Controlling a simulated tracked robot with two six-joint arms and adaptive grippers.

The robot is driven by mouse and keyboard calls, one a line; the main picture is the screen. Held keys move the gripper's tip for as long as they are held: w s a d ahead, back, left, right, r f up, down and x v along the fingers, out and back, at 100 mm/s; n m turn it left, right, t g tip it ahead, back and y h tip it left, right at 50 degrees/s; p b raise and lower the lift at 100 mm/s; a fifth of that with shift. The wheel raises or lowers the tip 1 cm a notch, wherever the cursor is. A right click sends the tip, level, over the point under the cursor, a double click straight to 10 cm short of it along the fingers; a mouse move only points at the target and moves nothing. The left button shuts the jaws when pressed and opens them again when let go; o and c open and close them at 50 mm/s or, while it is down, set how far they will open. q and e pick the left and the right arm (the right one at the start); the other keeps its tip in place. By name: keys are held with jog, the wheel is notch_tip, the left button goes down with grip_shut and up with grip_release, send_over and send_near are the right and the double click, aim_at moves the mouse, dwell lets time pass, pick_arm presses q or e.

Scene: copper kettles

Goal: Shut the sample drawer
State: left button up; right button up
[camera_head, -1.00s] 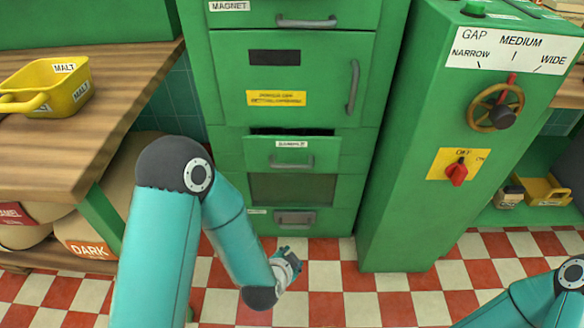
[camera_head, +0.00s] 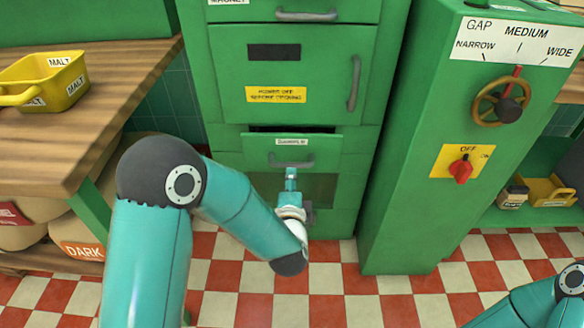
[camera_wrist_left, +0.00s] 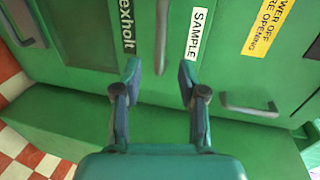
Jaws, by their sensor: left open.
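The green sample drawer (camera_head: 256,151) is in the middle of the cabinet. It stands out a little, with a dark gap along its top edge. Its grey handle (camera_head: 291,161) sits below the white label. My left gripper (camera_head: 291,174) is just in front of and below this handle. In the left wrist view my left gripper (camera_wrist_left: 159,72) is open, its two fingers apart and empty. There the drawer handle (camera_wrist_left: 162,30) lines up between the fingertips, beside the SAMPLE label (camera_wrist_left: 198,35); I cannot tell whether they touch. My right gripper is out of view.
A cabinet door (camera_head: 322,75) with a yellow warning label is above the drawer. A green control box (camera_head: 404,185) with a handwheel (camera_head: 484,112) and red switch (camera_head: 461,171) stands right. A wooden bench (camera_head: 60,135) is left. The checkered floor in front is clear.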

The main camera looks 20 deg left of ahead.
aim_at(292, 165)
pick_arm(q)
jog(key=b+x, duration=0.2)
jog(key=x, duration=0.7)
jog(key=shift+s, duration=0.1)
grip_shut()
jog(key=shift+a, duration=0.1)
